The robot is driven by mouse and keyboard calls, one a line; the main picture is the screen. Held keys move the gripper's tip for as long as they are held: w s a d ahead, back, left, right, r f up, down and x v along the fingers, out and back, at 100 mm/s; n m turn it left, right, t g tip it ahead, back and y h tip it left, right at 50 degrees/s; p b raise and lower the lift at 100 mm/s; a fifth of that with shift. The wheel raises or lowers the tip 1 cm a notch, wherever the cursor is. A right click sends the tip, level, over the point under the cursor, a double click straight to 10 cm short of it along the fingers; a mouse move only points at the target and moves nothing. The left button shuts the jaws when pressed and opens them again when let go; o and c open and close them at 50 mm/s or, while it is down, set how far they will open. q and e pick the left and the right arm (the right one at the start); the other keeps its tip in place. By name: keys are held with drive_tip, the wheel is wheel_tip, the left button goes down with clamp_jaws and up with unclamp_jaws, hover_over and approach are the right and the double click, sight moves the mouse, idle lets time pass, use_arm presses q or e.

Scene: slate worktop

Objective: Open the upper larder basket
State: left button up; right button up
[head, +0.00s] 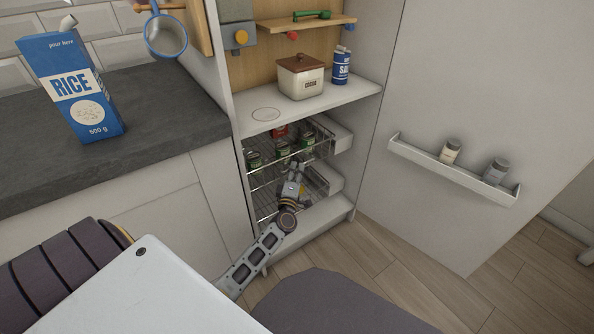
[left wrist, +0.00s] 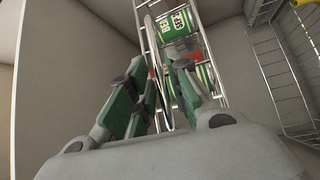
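The upper larder basket (head: 312,150) is a wire basket below the white shelf in the tall cabinet, with several green cans (head: 283,150) and a red item in it. My left gripper (head: 293,178) is at its front, seen from above. In the left wrist view, my left gripper's fingers (left wrist: 162,72) stand apart, with basket wires (left wrist: 148,28) and green-and-white cans (left wrist: 181,24) beyond them. A thin wire shows in the gap; I cannot tell whether the fingers touch it. My right gripper is not in view.
A lower wire basket (head: 318,183) sits beneath. The cabinet door (head: 455,90) stands open at the right, with a rack (head: 440,172) holding two jars. The white shelf (head: 345,95) above holds a canister and a salt container. A rice carton (head: 72,90) stands on the dark worktop (head: 165,110).

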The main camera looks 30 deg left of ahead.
use_arm(q)
drive_tip(key=shift+w+a+r, duration=0.1)
drive_tip(key=shift+w+a, duration=0.15)
drive_tip(key=shift+w, duration=0.35)
clamp_jaws()
